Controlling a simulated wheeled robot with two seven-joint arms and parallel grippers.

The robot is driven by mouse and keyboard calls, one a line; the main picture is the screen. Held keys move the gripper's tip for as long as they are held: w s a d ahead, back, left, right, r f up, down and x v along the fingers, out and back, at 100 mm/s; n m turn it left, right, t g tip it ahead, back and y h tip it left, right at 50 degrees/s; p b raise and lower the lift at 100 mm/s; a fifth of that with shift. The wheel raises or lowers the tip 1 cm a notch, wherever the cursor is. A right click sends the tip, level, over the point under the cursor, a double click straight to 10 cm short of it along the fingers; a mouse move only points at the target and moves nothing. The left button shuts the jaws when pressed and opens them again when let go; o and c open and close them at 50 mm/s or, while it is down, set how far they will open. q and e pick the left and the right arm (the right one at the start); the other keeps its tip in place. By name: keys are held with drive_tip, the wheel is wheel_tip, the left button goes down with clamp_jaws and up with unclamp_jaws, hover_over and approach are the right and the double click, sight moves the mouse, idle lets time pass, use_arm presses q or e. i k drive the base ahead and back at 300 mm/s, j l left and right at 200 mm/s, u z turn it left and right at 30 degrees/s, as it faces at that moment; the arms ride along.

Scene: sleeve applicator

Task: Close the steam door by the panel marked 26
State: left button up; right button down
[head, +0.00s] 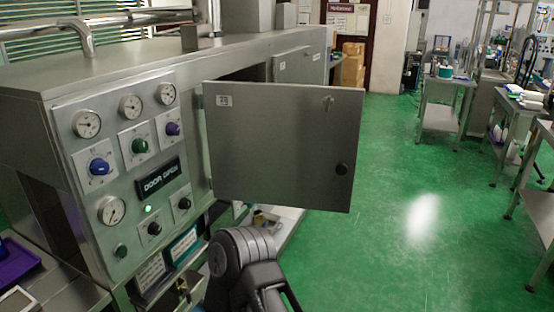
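The steam door (275,150) is a flat steel panel that stands wide open, swung out from the machine's front over the green floor. Its hinge side is at the left, by the control panel. A small label (223,101) is at its upper left; its number is too small to read surely. A black knob (341,168) is near its free right edge, with a small latch (328,103) above. The control panel (128,170) has gauges, coloured knobs and a display (163,179) reading "DOOR OPEN". One dark arm link of mine shows below the door. Neither gripper is visible.
The steel machine (150,62) runs back along the left, with a second, shut door (298,66) farther along. Green floor (400,210) is clear right of the open door. Steel tables (447,85) stand at the right. A purple tray (18,262) is at the lower left.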

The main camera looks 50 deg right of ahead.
sight(269, 143)
drive_tip(key=i+l, duration=0.15)
drive_tip(key=i, duration=0.4)
drive_tip(key=z, duration=1.85)
